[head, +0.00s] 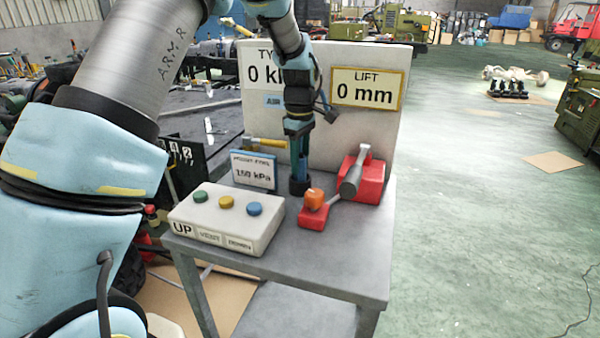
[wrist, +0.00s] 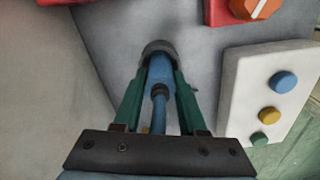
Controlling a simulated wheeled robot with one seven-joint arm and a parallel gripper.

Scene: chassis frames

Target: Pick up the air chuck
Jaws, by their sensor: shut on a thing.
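The air chuck (wrist: 161,69) looks like a blue cylinder with a dark fitting on its side. Its lower end is in or against a dark round ring in the wrist view. In the head view, a blue part of the air chuck (head: 303,168) shows between my fingers, upright above a dark round cup on the grey table. My gripper (head: 299,158) points down over the table. In the wrist view, the green fingers of my gripper (wrist: 161,80) are closed against both sides of the blue cylinder. I cannot tell whether the chuck is clear of the cup.
The grey table (head: 330,270) holds a white button box (head: 225,218) to the left and a red block with an orange knob (head: 314,197) to the right. A red box (head: 369,185) stands farther right. A display board (head: 370,125) rises behind, with a small pressure sign (head: 254,171) before it.

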